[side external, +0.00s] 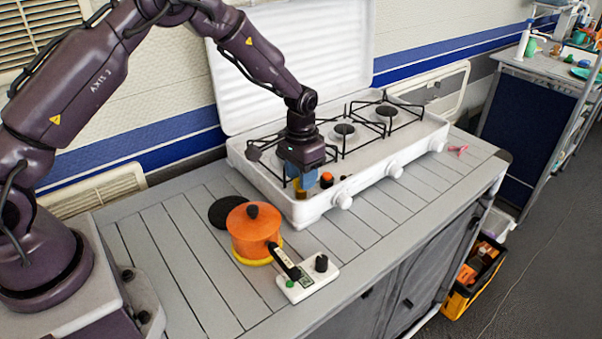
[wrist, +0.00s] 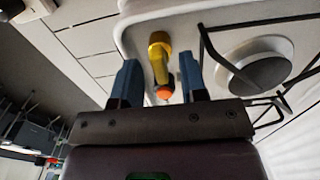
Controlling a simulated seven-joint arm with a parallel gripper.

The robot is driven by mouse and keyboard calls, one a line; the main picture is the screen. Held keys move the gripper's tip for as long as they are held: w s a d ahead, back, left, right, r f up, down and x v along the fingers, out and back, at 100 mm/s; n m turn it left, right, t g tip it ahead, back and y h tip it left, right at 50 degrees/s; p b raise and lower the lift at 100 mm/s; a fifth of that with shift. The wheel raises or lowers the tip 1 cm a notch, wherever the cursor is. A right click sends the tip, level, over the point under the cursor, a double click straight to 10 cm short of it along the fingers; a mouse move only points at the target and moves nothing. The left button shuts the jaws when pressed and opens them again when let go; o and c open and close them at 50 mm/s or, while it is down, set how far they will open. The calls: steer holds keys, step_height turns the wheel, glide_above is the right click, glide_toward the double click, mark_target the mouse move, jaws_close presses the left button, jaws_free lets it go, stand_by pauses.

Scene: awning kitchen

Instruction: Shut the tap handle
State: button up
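The tap handle (wrist: 160,55) is a yellow lever with an orange end, on the white stove's near left corner. In the wrist view it lies between the two blue fingers of my gripper (wrist: 159,84), with a gap on each side. My gripper is open and holds nothing. In the side external view my gripper (side external: 300,177) points down over that corner. A yellow part of the tap handle (side external: 300,185) shows beside the fingers, and the rest is partly hidden by them.
The white stove (side external: 370,175) has its lid raised behind and black pan supports on top. An orange pot (side external: 255,240) stands on the slatted counter in front, near a white device with a dark knob (side external: 308,280).

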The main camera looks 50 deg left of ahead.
steer(key=shift+r, duration=0.1)
step_height(320, 180, up, 13)
stand_by(0.4)
steer(key=s+d+r+t, duration=0.1)
steer(key=s+r, duration=0.3)
steer(key=s, duration=0.5)
steer(key=s+r+t, duration=0.2)
steer(key=s+r, duration=0.2)
steer(key=s, duration=0.5)
steer(key=s+d+r+t, duration=0.1)
steer(key=s+r+t, duration=0.1)
steer(key=s+r, duration=0.3)
steer(key=s, duration=0.4)
steer(key=shift+d+t, duration=0.3)
steer(key=shift+o, duration=0.4)
steer(key=shift+r, duration=0.1)
